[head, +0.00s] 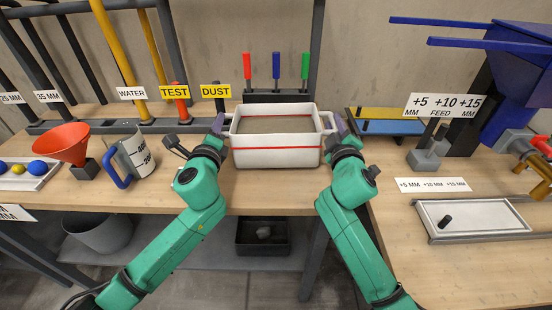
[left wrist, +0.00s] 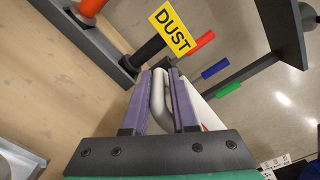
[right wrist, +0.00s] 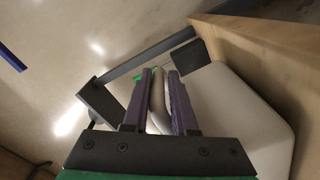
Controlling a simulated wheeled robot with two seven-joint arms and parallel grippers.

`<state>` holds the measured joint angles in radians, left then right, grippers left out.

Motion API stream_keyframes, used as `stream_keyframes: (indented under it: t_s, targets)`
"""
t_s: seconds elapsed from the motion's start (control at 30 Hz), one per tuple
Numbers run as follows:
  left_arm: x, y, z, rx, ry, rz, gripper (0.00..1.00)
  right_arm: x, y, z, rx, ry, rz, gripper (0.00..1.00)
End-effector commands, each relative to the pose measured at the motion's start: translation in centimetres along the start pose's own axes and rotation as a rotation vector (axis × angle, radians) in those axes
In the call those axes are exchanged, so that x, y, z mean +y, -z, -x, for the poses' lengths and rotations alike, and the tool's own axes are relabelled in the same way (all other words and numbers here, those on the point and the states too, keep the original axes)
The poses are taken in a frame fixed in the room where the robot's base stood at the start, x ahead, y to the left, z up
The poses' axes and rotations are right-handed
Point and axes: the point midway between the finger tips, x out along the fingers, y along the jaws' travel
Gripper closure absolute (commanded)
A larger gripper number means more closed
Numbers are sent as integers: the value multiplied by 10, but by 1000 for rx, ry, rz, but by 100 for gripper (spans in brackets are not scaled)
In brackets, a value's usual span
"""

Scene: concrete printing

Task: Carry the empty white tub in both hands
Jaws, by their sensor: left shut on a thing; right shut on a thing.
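The white tub (head: 276,155) has a red line around it and stands upright at the middle of the bench. Inside it a flat grey-brown surface shows; I cannot tell whether that is its floor or some content. My left gripper (head: 222,127) is shut on the tub's left handle, and its fingers (left wrist: 160,100) clasp the pale loop in the left wrist view. My right gripper (head: 338,127) is shut on the right handle, with its fingers (right wrist: 158,100) around it in the right wrist view. I cannot tell whether the tub's base touches the bench.
A rack with red, blue and green handles (head: 276,66) stands behind the tub. A jug (head: 134,155) and a red funnel (head: 62,143) are left. Blue and yellow boards (head: 390,127) and a metal tray (head: 470,217) are right. A dark bin (head: 262,237) sits below.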

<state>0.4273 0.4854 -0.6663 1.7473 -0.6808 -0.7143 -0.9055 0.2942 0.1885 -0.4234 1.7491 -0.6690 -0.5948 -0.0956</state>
Motion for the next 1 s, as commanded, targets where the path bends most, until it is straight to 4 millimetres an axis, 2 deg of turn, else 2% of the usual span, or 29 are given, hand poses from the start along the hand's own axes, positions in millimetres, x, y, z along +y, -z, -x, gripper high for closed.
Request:
stream_keyframes:
  t_s: [0.03,0.07,0.1,0.13,0.47,0.53,0.57,0.87,1.0]
  targets:
    - [-5,6,2,6,27,1,100,-2,6,1,24,-7,-4,100]
    - [2,10,2,14,13,1,70,-9,1,1,13,5,-5,71]
    - [-1,8,2,14,13,1,55,-6,3,1,13,5,-4,55]
    - [-1,8,2,13,12,1,44,-5,3,1,13,4,-4,44]
    - [1,4,0,6,6,0,44,-2,1,0,8,-1,-2,44]
    - [1,4,0,6,5,0,25,-2,1,0,7,-2,-1,44]
    - [2,4,0,5,5,0,19,-2,1,0,7,-2,-1,44]
    - [2,3,1,4,3,0,19,-1,0,0,5,-4,0,44]
    - [3,4,16,5,3,-2,19,-1,0,0,5,-4,0,44]
